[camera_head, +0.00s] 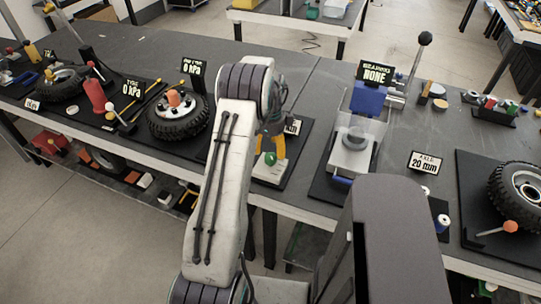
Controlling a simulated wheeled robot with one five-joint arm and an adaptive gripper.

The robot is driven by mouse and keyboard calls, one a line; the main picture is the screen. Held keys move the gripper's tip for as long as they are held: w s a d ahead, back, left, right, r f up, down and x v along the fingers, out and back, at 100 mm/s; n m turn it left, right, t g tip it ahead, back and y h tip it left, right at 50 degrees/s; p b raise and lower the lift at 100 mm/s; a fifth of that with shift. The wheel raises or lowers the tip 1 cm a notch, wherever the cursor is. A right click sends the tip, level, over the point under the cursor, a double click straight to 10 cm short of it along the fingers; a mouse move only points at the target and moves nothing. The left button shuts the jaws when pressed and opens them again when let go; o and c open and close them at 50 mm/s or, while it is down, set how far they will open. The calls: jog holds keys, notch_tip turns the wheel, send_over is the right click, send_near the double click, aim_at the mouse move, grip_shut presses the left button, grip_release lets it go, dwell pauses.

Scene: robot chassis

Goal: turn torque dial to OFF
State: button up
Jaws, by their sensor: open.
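My gripper (269,150) hangs beyond my arm at the middle of the bench, pointing down. Its two orange fingers are apart and look empty. A green round knob (270,158) shows at or just below the fingertips, above a pale base (271,173) on a dark mat. I cannot tell whether the fingers touch the knob. No torque dial or OFF mark can be made out clearly; my arm and gripper cover part of this spot.
To the left stand a wheel (178,116) and a red cylinder (95,95). To the right are a press-like device (352,140) under a NONE sign (375,73), a 20 mm sign (424,164) and another wheel (519,187). Bare bench lies behind my gripper.

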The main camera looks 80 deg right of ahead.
aim_at(270, 156)
jog(key=shift+f+p, duration=0.35)
jog(key=shift+f, duration=1.8)
jog(key=shift+c, duration=0.2)
jog(key=c, duration=1.2)
jog(key=shift+o, duration=0.2)
